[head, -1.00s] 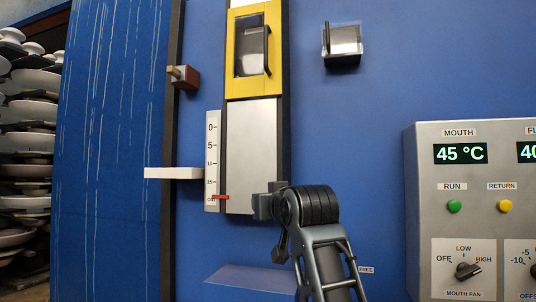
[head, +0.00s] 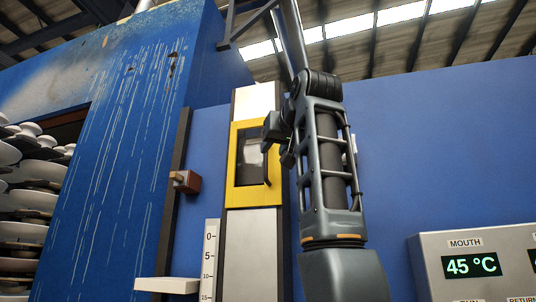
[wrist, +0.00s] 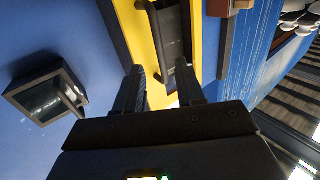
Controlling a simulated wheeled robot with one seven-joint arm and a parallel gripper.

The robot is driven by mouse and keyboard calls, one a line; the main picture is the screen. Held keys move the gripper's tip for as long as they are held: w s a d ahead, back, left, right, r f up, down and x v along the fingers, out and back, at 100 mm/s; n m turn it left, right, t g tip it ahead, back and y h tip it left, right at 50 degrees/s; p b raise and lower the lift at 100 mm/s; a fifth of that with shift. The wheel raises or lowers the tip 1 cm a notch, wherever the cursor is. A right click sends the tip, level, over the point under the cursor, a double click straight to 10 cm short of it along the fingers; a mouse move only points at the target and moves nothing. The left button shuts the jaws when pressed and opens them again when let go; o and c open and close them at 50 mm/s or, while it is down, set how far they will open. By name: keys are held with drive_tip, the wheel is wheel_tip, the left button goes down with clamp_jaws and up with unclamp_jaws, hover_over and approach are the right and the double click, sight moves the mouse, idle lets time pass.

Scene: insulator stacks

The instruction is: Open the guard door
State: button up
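The guard door is a yellow-framed panel (head: 238,192) with a dark window and a black bar handle (head: 267,165) on its right side. It looks flat against the panel track. My gripper (head: 268,132) is in front of the upper right part of the door, near the handle's top, which it partly hides. In the wrist view the two fingers of my gripper (wrist: 162,84) are spread apart. There the black handle (wrist: 157,35) runs down toward the gap between them. Whether it touches a finger cannot be told.
A wooden-looking block (head: 185,182) sticks out left of the door. A white ledge (head: 167,285) and a scale (head: 209,262) are below. A control box (head: 450,245) stands at lower right. A small black box (wrist: 45,90) is beside the door in the wrist view.

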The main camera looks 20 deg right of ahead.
sight(267, 157)
drive_tip(key=w+p, duration=0.2)
drive_tip(key=w, duration=0.4)
drive_tip(key=shift+d, duration=0.15)
clamp_jaws()
idle(0.5)
